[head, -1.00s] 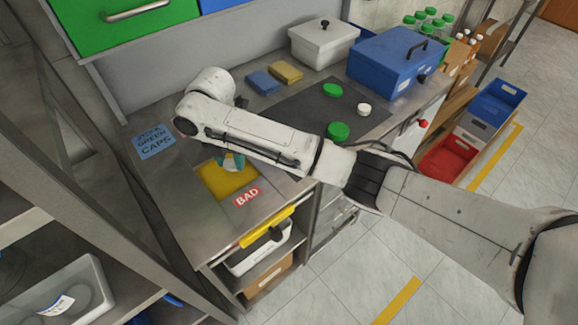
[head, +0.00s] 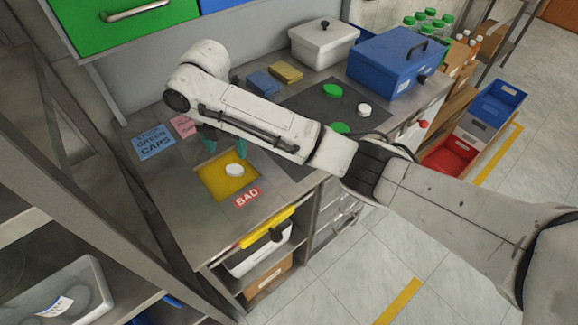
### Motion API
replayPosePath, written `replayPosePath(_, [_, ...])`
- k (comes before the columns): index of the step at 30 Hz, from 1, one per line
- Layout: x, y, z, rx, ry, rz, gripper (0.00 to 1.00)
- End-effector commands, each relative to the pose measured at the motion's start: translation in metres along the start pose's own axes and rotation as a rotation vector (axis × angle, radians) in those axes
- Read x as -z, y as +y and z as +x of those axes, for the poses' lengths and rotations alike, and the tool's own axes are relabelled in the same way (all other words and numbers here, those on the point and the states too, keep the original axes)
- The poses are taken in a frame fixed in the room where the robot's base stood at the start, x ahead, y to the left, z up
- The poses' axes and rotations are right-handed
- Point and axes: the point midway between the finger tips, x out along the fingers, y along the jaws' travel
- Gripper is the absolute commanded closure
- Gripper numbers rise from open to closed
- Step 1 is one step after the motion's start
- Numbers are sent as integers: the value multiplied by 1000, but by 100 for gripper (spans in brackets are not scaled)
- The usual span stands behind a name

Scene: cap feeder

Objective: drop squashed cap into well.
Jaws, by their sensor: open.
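The yellow well (head: 215,188) is set in the bench top, with a red BAD label (head: 246,197) at its front right corner. A white cap (head: 235,170) lies in the well, near its right side; I cannot tell from here whether it is squashed. My gripper (head: 224,151) is above the back edge of the well, with its teal fingers spread apart and nothing seen between them. It is clear of the cap. My arm hides part of the bench behind it.
A dark mat (head: 310,101) holds green caps (head: 332,90) and another white cap (head: 364,110). Blue and pink notes lie left of the well. A blue box (head: 385,65) and a white lidded box (head: 318,45) stand at the back.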

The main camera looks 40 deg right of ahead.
Motion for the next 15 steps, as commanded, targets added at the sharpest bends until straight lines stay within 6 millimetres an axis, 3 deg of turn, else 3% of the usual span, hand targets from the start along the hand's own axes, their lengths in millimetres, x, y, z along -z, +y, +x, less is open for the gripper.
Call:
replayPosePath(6, [-1, 0, -40, -1, -3, 1, 26])
replayPosePath(15, [0, 0, -54, 1, -1, 1, 26])
